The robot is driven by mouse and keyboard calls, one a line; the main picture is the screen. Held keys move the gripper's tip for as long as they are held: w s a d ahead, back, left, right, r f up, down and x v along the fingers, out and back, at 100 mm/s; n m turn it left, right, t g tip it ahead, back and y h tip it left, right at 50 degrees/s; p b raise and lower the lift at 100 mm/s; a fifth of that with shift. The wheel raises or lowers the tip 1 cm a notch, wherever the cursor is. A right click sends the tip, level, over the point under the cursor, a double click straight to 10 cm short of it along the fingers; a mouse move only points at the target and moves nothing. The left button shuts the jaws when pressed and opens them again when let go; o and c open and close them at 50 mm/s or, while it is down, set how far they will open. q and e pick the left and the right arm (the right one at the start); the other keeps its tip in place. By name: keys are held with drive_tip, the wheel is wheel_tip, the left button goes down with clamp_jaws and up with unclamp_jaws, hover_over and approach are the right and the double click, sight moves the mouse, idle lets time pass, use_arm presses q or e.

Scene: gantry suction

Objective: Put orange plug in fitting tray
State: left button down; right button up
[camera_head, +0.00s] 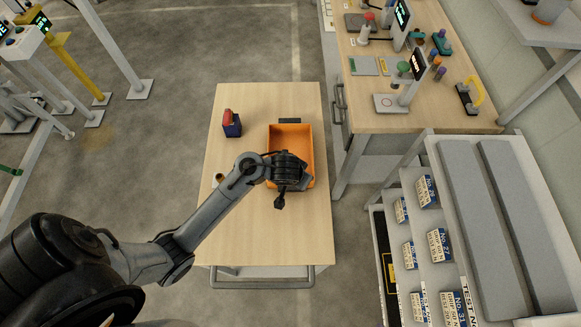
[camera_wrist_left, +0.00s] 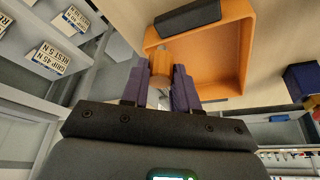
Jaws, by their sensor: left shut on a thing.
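An orange tray (camera_head: 291,138) with raised walls lies on the wooden table. It also shows in the left wrist view (camera_wrist_left: 212,75). My left gripper (camera_wrist_left: 159,78) is shut on the orange plug (camera_wrist_left: 160,62), a small cylinder with a duller near end, held between its purple fingers. In the left wrist view the plug overlaps the tray's left part, near its wall; I cannot tell if it touches. In the head view my left arm reaches over the tray's near end and hides the plug and fingertips. My right gripper is not in view.
A red and dark blue object (camera_head: 231,124) stands left of the tray. A small cylinder (camera_head: 219,178) stands near the table's left edge. A dark block (camera_head: 290,121) sits at the tray's far end. The near part of the table (camera_head: 265,240) is clear. Shelves with labelled boxes (camera_head: 438,244) stand right.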

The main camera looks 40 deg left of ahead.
use_arm(q)
drive_tip(key=w+a+f, duration=0.1)
drive_tip(key=a, duration=0.1)
drive_tip(key=w+a+f+b, duration=0.1)
drive_tip(key=a+f, duration=0.1)
drive_tip(key=a, duration=0.1)
drive_tip(key=w+a+f+b, duration=0.1)
drive_tip(key=a, duration=0.1)
drive_tip(key=shift+w+a+f, duration=0.2)
drive_tip(key=shift+f, duration=0.2)
wheel_tip(320, 180, down, 4)
drive_tip(key=shift+r+b, duration=0.25)
drive_tip(key=shift+b, duration=0.75)
drive_tip(key=shift+f, duration=0.25)
drive_tip(key=shift+f, duration=0.2)
drive_tip(key=c, duration=0.8)
unclamp_jaws()
drive_tip(key=shift+c, duration=0.2)
drive_tip(key=shift+r, duration=0.15)
